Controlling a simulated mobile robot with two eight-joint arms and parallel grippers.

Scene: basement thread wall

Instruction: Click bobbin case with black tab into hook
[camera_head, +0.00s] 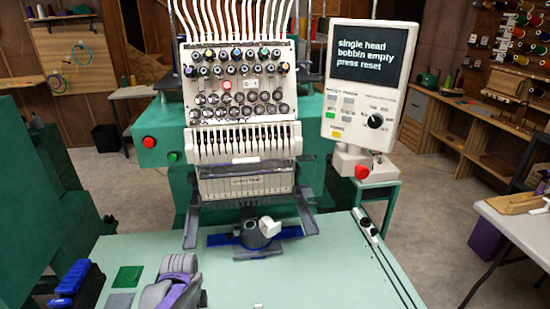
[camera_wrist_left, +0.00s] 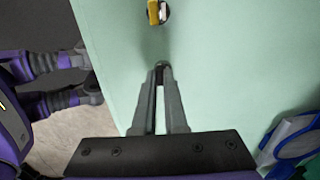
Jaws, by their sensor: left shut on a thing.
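My left gripper (camera_wrist_left: 160,72) is shut on a small dark piece (camera_wrist_left: 161,65) at its fingertips, over the pale green table. It may be the bobbin case with the black tab; it is too small to tell. A yellow and white piece (camera_wrist_left: 155,12) with a dark round part beside it lies just beyond the fingertips. In the head view, the grey hook assembly (camera_head: 252,240) stands on the table below the machine head, with a white piece (camera_head: 271,227) at its upper right. The hook opening cannot be made out. My left fingertips and right gripper do not show clearly.
A blue case (camera_head: 78,285), a green pad (camera_head: 127,276) and a grey pad (camera_head: 119,300) are at the table's left. Machine arms (camera_head: 307,212) hang beside the hook. A dark rail (camera_head: 385,255) runs along the right. The table between hook and rail is clear.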

